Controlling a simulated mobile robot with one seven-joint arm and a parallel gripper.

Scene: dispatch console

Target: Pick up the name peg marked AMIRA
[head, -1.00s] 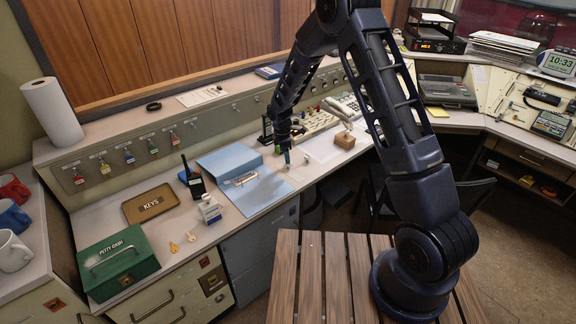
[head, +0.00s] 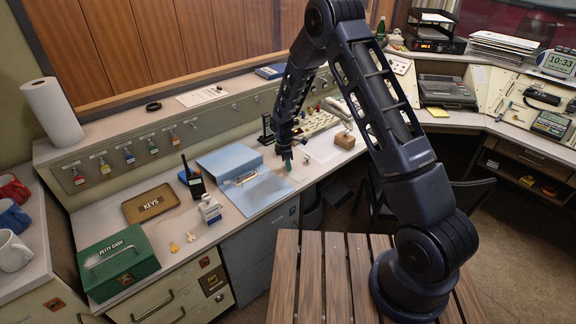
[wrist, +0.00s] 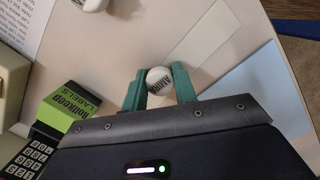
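The name peg marked AMIRA (wrist: 159,80) shows in the wrist view as a round white top with dark lettering, turned nearly upside down. It sits between the green fingers of my gripper (wrist: 160,76), one finger on each side, very close to it. I cannot tell whether the fingers press on it or only stand around it. In the head view my gripper (head: 287,165) is low over the desk, at the right edge of the blue folder; the peg is too small to make out there.
In the head view a wooden block (head: 345,140) stands right of my gripper and the blue folder (head: 262,192) left.

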